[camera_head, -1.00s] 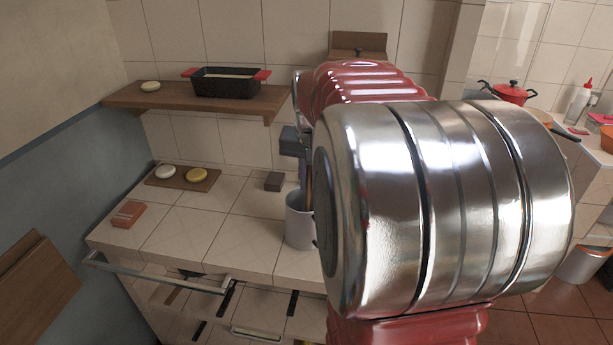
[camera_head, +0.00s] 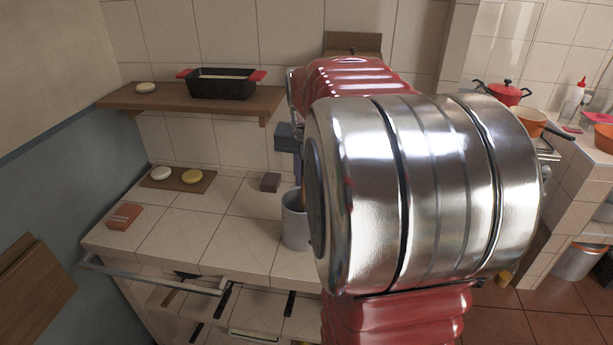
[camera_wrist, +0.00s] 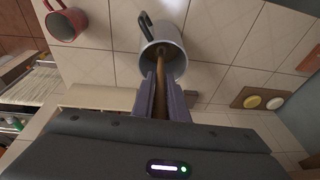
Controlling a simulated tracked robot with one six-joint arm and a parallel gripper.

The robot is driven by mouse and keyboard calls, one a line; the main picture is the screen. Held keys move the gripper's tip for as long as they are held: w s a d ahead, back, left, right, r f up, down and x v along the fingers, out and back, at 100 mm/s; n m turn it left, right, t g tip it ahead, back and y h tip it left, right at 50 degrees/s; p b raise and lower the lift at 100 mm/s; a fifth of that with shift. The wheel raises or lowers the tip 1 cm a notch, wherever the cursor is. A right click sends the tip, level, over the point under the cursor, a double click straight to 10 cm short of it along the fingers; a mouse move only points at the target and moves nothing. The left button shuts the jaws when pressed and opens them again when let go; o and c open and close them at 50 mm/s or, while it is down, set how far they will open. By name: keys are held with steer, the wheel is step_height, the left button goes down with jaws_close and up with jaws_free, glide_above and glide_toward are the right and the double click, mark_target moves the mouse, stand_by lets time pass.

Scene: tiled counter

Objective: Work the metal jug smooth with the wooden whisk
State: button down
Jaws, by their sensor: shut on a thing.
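The metal jug (camera_head: 295,222) stands upright on the tiled counter, its right side hidden behind my arm in the head view. In the wrist view the jug (camera_wrist: 148,52) shows its open mouth and a dark handle. My gripper (camera_wrist: 161,88) is shut on the wooden whisk (camera_wrist: 158,98). The whisk's far end reaches into the jug's mouth; its tip is hidden inside. The gripper fingers are just outside the rim. In the head view most of the gripper and the whisk are hidden by my arm.
A board (camera_head: 206,186) with a white and a yellow round thing lies at the back left, near a small dark block (camera_head: 271,182). A reddish box (camera_head: 124,216) is at the left. A shelf (camera_head: 150,98) hangs above. The wrist view shows a red mug (camera_wrist: 62,27).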

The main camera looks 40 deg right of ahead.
steer(key=shift+w+d+r+v, duration=0.15)
steer(key=shift+d+v, duration=0.1)
steer(key=shift+v, duration=2.05)
steer(key=shift+w+d+v, duration=0.15)
steer(key=shift+d+v, duration=0.1)
steer(key=shift+v, duration=2.05)
steer(key=shift+w+d+r+v, duration=0.15)
steer(key=shift+d+v, duration=0.1)
steer(key=shift+v, duration=2.1)
steer(key=shift+f, duration=0.1)
